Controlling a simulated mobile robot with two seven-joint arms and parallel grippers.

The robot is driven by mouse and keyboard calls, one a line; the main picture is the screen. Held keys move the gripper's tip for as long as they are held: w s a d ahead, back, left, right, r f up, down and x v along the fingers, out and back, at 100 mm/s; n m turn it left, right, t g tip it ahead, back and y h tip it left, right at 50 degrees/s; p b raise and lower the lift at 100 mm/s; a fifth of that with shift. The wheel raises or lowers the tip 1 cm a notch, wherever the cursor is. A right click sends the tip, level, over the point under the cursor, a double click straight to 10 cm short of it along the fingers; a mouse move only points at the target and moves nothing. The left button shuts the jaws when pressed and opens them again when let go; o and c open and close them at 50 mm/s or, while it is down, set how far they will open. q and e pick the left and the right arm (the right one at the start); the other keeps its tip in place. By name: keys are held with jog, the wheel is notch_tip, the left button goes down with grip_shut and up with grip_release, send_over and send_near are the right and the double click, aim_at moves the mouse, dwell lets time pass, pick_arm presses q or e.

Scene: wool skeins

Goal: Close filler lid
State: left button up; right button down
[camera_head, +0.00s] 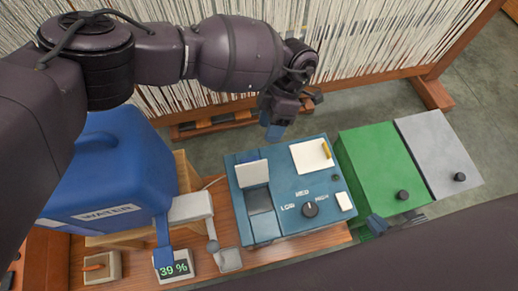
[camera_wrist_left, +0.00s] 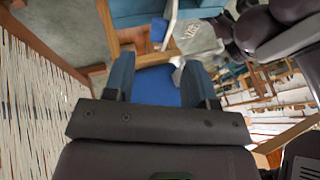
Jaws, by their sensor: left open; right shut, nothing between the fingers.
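A teal-blue machine (camera_head: 290,190) with a LOW/MED/HIGH knob (camera_head: 310,209) stands on the wooden table. A pale flap (camera_head: 254,173), which looks like the filler lid, stands raised at the machine's left side, with a recessed bay (camera_head: 260,202) in front of it. My left gripper (camera_head: 276,130) is open and empty beyond the machine's far edge, apart from the flap. In the left wrist view its two blue fingers (camera_wrist_left: 160,80) are spread. My right gripper (camera_head: 377,225) is shut and empty at the machine's right, near the green box.
A blue WATER tank (camera_head: 115,170) stands at the left, with a display reading 39 % (camera_head: 175,268) before it. A green box (camera_head: 378,165) and a grey box (camera_head: 435,150) stand at the right. A thread-strung loom (camera_head: 375,40) stands behind.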

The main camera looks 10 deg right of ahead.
aim_at(257, 158)
pick_arm(q)
jog(key=b+x, duration=0.1)
jog(key=x, duration=0.7)
jog(key=shift+s+f, duration=0.1)
jog(key=shift+f, duration=0.2)
jog(key=shift+a, duration=0.1)
grip_shut()
